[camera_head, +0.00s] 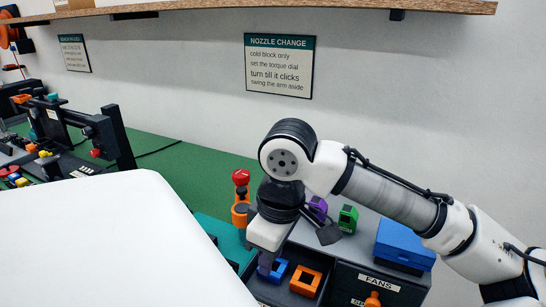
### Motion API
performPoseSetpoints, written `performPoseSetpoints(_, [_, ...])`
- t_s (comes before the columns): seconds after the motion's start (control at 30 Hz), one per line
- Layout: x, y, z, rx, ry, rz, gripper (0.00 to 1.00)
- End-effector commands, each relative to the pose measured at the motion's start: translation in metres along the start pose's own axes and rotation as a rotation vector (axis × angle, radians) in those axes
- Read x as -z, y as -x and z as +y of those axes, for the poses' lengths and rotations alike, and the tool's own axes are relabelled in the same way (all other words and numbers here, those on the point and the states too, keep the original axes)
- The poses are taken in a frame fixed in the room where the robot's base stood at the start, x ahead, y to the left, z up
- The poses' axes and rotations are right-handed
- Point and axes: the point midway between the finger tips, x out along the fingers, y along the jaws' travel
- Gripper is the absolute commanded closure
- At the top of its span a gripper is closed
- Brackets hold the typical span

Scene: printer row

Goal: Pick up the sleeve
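No part in view is clearly marked as the sleeve. Two square, hollow pieces lie in an open dark drawer (325,282): a blue one (279,274) and an orange one (306,281). Either could be the sleeve; I cannot tell which. My gripper (267,262) points down at the drawer's left part, right over the blue piece, and hides some of it. I cannot tell whether the fingers touch the blue piece, or how far apart they are. The orange piece lies just to the right, clear of my gripper.
A purple part (317,208) and a green part (348,218) stand on the grey top behind the drawer, near a blue box (404,243). A red-and-orange part (240,198) stands left of my gripper. A drawer labelled FANS (379,284) is at right. A shelf (350,4) runs overhead.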

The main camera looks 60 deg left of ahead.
Motion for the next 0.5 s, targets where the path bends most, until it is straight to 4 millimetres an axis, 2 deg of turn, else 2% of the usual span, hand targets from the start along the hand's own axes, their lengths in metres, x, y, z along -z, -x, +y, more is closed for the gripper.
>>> performPoseSetpoints(0.13, [0.000,-0.013,0.002,0.001,-0.001,-0.001,0.71])
performPoseSetpoints(0.3, [0.002,-0.039,0.005,0.001,-0.001,-0.001,0.71])
performPoseSetpoints(0.5, [0.002,-0.053,0.005,-0.001,0.000,0.001,0.71])
